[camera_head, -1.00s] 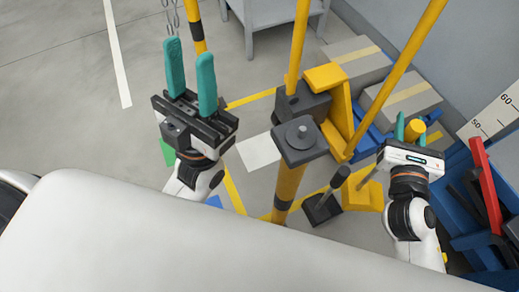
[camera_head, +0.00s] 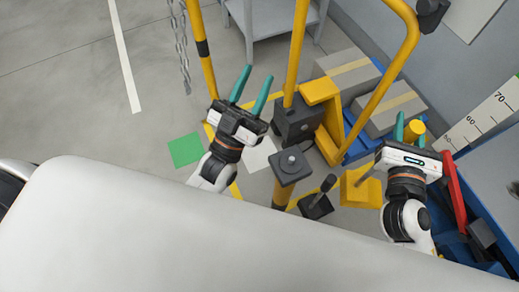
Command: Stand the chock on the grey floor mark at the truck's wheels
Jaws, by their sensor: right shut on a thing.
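A yellow chock (camera_head: 360,190) is low in the right half of the head view, with a thin grey rod rising from it toward my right gripper (camera_head: 410,130). The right gripper is shut on the yellow grip (camera_head: 414,127) that appears to top this rod; the hand hides part of the rod. I cannot tell whether the chock touches the floor. My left gripper (camera_head: 254,88) is open and empty, left of the yellow posts. A pale floor square (camera_head: 262,154) is partly hidden by my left arm; I cannot tell whether it is the grey mark. The truck's wheels are not clearly seen.
A green floor square (camera_head: 186,149) lies left of my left arm. A yellow post with a dark box (camera_head: 297,120) and a dark block with a rod (camera_head: 317,206) stand between my arms. Boxes (camera_head: 388,108) and a blue bin (camera_head: 484,195) crowd the right. Open floor lies left.

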